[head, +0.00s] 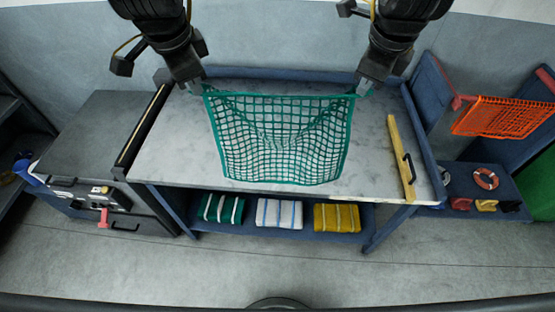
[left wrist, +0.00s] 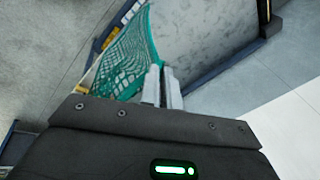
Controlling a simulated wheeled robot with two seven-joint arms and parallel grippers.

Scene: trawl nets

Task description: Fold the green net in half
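The green net (head: 280,140) is spread out between my two grippers over the grey table top, sagging in the middle. My left gripper (head: 197,88) is shut on the net's upper left corner. In the left wrist view, its fingers (left wrist: 162,88) are close together with the net (left wrist: 128,55) running from their tips. My right gripper (head: 362,89) is shut on the upper right corner. The table surface (head: 175,145) shows through the mesh.
A wooden bar with a black handle (head: 394,140) lies on the table's right side. Folded green (head: 221,208), white (head: 279,213) and yellow (head: 337,217) nets sit on the shelf below. A dark cabinet (head: 95,130) stands left; an orange net (head: 500,117) hangs right.

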